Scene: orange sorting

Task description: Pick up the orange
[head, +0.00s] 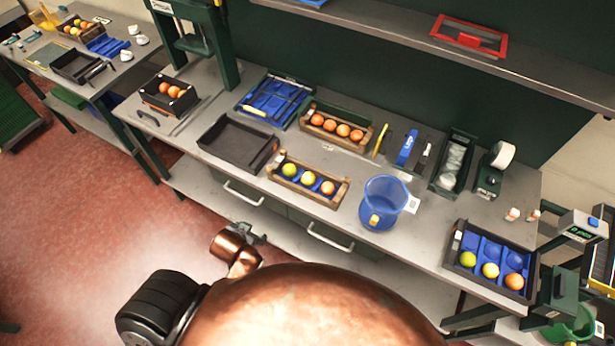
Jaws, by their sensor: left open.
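Oranges sit in several places on the grey bench. A wooden crate (365,146) at the back holds a row with an orange (343,130). The front wooden crate (331,204) holds yellow-green fruit and an orange (327,187). A black crate (448,262) with a blue insert at the right holds an orange (514,281) at its right end. A black box (151,103) at the left holds a few oranges (173,91). My left gripper (252,233) is open, small in view, in front of the bench and apart from all fruit. My right gripper is not visible.
An empty black tray (236,144), a blue tray (272,100) and a blue jug (382,203) stand on the bench. A label roll device (491,173) stands at the back right. A shelf (420,45) overhangs the back. Open red floor (70,230) lies left.

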